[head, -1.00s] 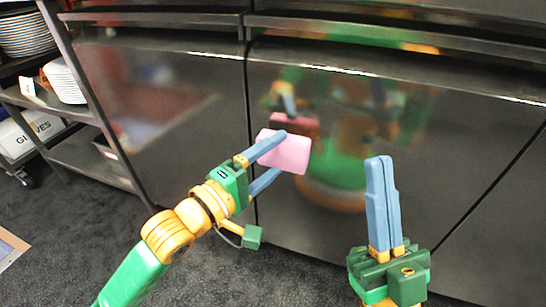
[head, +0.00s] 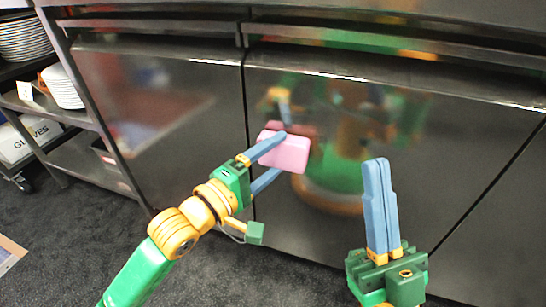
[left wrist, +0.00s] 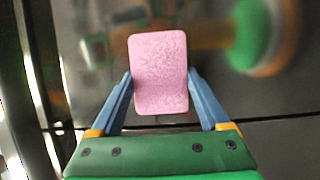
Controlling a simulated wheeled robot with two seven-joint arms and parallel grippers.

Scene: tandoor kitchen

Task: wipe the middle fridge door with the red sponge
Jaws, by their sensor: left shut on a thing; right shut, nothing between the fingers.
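The sponge (head: 290,153) looks pink and is held between the fingers of my left gripper (head: 280,154). In the left wrist view, the sponge (left wrist: 160,74) stands upright between the two blue fingers of the left gripper (left wrist: 160,86). The middle fridge door (head: 450,140) is dark and glossy, right of the vertical seam. The sponge is in front of its left part, close to its own dark red reflection. I cannot tell for sure whether it touches the door. My right gripper (head: 377,162) is shut and empty, pointing up in front of the same door.
The left fridge door (head: 165,120) is beside the middle one. A metal rack (head: 85,100) with stacked plates (head: 62,86) and a gloves box (head: 28,138) stands at the far left. Handle ledges run along the door tops.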

